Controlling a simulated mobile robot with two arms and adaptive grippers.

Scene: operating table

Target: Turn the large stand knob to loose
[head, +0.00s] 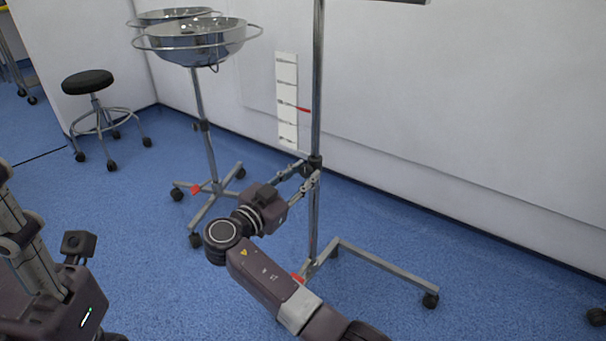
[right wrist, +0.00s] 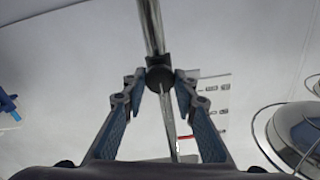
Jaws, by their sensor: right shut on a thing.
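The large stand knob (head: 316,162) is a dark knob on the collar of the upright metal stand pole (head: 317,90). My right gripper (head: 309,172) reaches it from the left and is shut on it. In the right wrist view the round black knob (right wrist: 160,77) sits between the two fingertips (right wrist: 160,88), with the pole running past behind it. Part of the knob is hidden by the fingers in the head view. My left gripper (head: 22,235) is at the left edge, away from the stand, partly cut off; its opening is unclear.
The stand's wheeled base (head: 385,265) spreads on the blue floor under my right arm. A basin stand with steel bowls (head: 195,42) stands to the left, with a black stool (head: 88,82) beyond. A white wall (head: 460,110) lies close behind the pole.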

